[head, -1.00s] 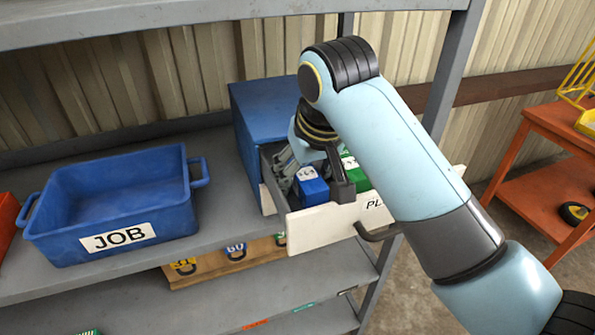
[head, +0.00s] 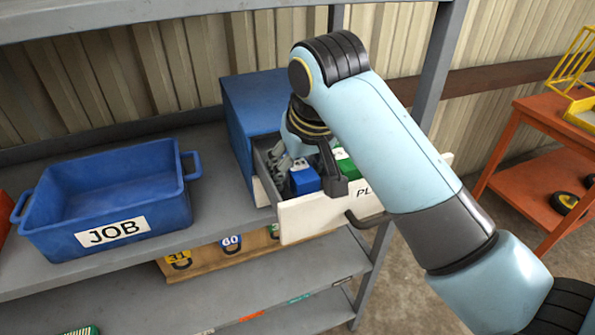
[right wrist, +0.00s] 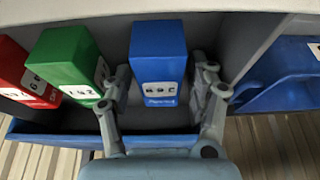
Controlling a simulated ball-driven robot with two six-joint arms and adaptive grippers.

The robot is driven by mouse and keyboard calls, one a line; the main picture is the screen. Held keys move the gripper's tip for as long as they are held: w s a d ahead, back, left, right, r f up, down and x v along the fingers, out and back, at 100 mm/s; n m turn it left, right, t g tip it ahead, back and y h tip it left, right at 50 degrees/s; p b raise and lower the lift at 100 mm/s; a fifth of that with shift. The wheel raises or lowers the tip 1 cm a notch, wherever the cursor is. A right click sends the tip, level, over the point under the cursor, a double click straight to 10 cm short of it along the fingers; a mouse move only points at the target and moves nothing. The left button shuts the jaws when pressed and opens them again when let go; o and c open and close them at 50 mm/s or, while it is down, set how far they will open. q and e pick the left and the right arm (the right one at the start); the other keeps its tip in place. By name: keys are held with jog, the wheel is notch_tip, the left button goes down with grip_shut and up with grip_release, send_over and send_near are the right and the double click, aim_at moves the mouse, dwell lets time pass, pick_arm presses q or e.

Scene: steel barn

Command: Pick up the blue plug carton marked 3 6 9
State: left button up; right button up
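The blue plug carton (head: 305,182) stands in the open drawer (head: 318,222), whose white front reads "PL", the rest hidden by my arm. In the right wrist view the blue carton (right wrist: 158,50) shows an upside-down label that looks like 3 6 9. My right gripper (right wrist: 162,90) is open, with one finger on each side of this carton and small gaps showing. In the head view my right gripper (head: 305,165) reaches down into the drawer and partly hides the carton. My left gripper is not in view.
A green carton (right wrist: 68,55) stands close beside the blue one, with a red carton (right wrist: 22,75) beyond it. A blue bin marked JOB (head: 150,228) sits on the shelf at left. The blue cabinet (head: 255,105) holds the drawer. An orange cart (head: 545,125) stands at right.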

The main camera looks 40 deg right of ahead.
aim_at(298, 165)
jog(key=shift+s, duration=0.1)
jog(key=c, duration=1)
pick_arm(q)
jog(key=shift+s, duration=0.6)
pick_arm(e)
jog(key=shift+r, duration=0.1)
jog(key=shift+r, duration=0.6)
notch_tip(298, 165, up, 3)
jog(key=shift+f+b, duration=0.1)
jog(key=shift+b, duration=0.35)
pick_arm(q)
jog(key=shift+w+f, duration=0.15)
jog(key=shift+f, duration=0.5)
pick_arm(e)
jog(key=shift+s+d+r, duration=1.2)
jog(key=shift+s+d, duration=0.05)
jog(key=shift+s, duration=0.25)
jog(key=shift+s+d+r, duration=1.25)
jog(key=shift+s, duration=0.25)
jog(key=shift+s+d+r, duration=1.2)
jog(key=shift+s+d, duration=0.05)
jog(key=shift+s, duration=0.25)
